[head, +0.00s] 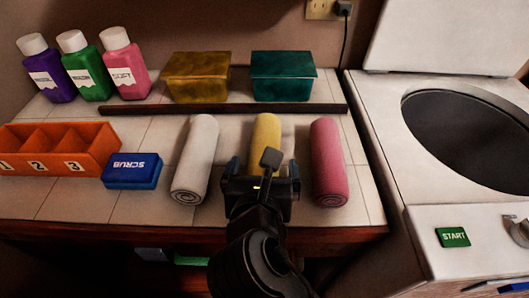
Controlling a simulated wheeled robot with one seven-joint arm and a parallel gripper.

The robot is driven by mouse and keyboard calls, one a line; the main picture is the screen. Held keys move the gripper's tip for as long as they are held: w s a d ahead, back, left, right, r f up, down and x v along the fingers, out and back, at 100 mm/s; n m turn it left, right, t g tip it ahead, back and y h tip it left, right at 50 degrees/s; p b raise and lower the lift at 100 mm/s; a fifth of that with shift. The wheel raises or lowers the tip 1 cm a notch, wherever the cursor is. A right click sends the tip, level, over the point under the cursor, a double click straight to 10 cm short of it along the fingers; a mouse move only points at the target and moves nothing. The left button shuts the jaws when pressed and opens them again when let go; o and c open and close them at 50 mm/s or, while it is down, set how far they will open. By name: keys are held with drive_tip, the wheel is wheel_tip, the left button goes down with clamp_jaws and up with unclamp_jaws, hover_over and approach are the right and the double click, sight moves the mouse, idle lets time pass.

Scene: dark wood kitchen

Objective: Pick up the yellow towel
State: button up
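The yellow towel (266,132) is a rolled cylinder lying on the tiled counter (95,202), between a white rolled towel (196,155) and a pink rolled towel (328,158). Its near part is hidden behind my gripper. My gripper (262,168) is at the near end of the yellow towel, with its two fingers spread apart, one on the left and one on the right. I cannot tell whether it touches the towel. No towel shows clamped in it.
An orange numbered bin (88,136) and a blue scrub box (132,171) are at left. Three bottles (84,66), a yellow box (197,77) and a teal box (283,77) stand behind a dark strip (220,109). A white washer (380,110) is at right.

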drive_tip(key=c, duration=1.1)
drive_tip(key=shift+c, duration=0.2)
